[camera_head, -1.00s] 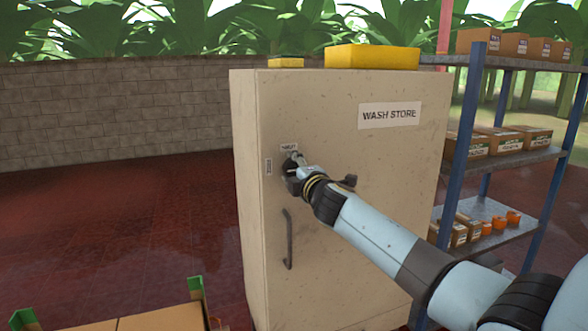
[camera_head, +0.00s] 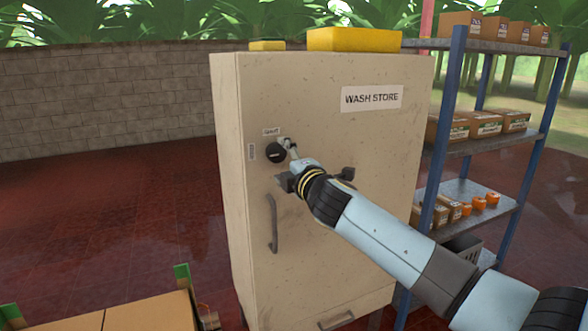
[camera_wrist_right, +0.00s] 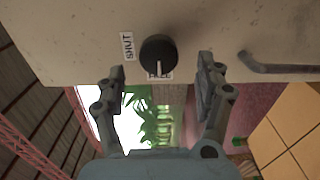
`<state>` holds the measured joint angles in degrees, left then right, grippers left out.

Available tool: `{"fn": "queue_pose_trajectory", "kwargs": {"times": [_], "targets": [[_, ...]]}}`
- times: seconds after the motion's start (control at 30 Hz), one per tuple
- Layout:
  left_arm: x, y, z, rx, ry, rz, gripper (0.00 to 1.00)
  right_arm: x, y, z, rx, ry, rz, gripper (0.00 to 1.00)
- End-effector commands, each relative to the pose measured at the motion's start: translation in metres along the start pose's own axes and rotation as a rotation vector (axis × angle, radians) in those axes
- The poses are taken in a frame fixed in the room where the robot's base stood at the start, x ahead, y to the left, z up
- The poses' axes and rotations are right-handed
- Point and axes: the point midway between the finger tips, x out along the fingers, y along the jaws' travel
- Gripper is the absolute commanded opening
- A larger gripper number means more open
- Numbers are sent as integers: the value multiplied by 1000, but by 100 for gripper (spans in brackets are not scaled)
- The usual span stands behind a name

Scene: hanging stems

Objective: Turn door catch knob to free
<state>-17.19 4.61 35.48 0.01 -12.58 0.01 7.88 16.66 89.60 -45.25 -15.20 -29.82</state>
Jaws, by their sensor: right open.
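The black round door catch knob (camera_head: 276,153) is on the upper left of the beige cabinet door (camera_head: 330,220). In the right wrist view the knob (camera_wrist_right: 158,51) has a white pointer line aimed at the label reading FREE (camera_wrist_right: 160,76), partly covered by the knob. The SHUT label (camera_wrist_right: 127,46) is on the neighbouring side. My right gripper (camera_head: 287,167) is open, in front of and just right of the knob. In the right wrist view its fingers (camera_wrist_right: 161,76) stand apart on either side, with the knob clear of them. My left gripper is not in view.
A blue-post shelf (camera_head: 460,140) with boxes stands close on the right. Cartons (camera_head: 140,312) are at lower left. The red floor at left is clear.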

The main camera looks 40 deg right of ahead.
Motion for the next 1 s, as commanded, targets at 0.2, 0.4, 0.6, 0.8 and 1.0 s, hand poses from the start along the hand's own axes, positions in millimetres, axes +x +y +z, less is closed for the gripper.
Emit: {"fn": "queue_pose_trajectory", "kwargs": {"times": [0.2, 0.4, 0.6, 0.8, 1.0], "targets": [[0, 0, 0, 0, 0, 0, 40, -45, -1, 0, 0, 1, -1, 71], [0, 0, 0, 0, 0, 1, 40, -63, 0, 0, -1, 1, 0, 71], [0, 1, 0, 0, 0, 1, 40, -64, 0, 0, 0, 0, 0, 71], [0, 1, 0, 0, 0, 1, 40, -64, 0, 0, 0, 0, 0, 71], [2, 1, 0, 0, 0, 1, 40, -65, -4, 0, -1, 0, -3, 71]]}}
